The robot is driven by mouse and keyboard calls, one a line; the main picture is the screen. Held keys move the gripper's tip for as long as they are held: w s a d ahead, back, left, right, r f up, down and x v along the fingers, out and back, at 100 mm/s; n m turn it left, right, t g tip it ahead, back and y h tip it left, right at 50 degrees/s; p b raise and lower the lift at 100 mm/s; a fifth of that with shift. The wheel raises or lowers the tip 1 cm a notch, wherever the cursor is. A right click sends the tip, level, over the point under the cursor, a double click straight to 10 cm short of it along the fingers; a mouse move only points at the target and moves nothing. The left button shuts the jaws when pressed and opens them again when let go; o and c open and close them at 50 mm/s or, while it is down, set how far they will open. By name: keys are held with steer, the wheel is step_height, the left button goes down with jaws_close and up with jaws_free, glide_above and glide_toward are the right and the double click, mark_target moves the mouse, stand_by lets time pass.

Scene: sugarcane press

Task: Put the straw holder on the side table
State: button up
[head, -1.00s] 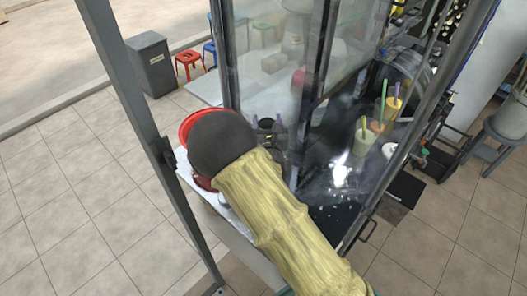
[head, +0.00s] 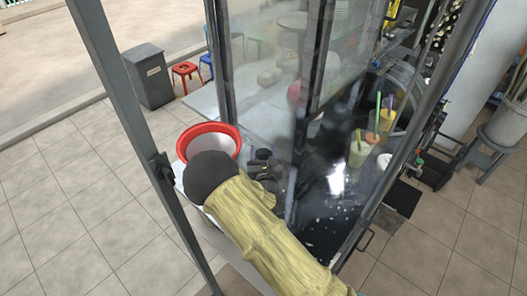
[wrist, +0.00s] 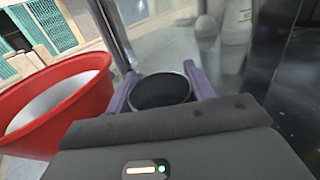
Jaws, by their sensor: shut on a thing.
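The straw holder (wrist: 161,92) shows in the wrist view as a black round cup with an open, dark mouth. No straws show in it. My gripper (wrist: 160,73) has a purple finger on each side of it and is shut on it. In the head view my gripper (head: 264,157) is a small dark cluster beyond my arm, close to the glass and right of the red tub; the holder's outline is hard to make out there. A white surface (head: 180,178), possibly the side table, shows at the tub's lower left, mostly hidden by my arm. The holder's underside is hidden.
A large red tub (head: 236,130) with a white inside stands left of my gripper; it is also in the wrist view (wrist: 88,108). Glass panels with dark metal posts (head: 316,80) rise close by. Drink cups (head: 360,150) stand at the right behind glass.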

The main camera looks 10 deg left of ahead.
steer(key=shift+f, duration=0.2)
steer(key=o, duration=1.6)
steer(key=shift+s+r, duration=0.1)
steer(key=b+v, duration=0.3)
steer(key=v, duration=0.9)
steer(key=shift+d, duration=0.1)
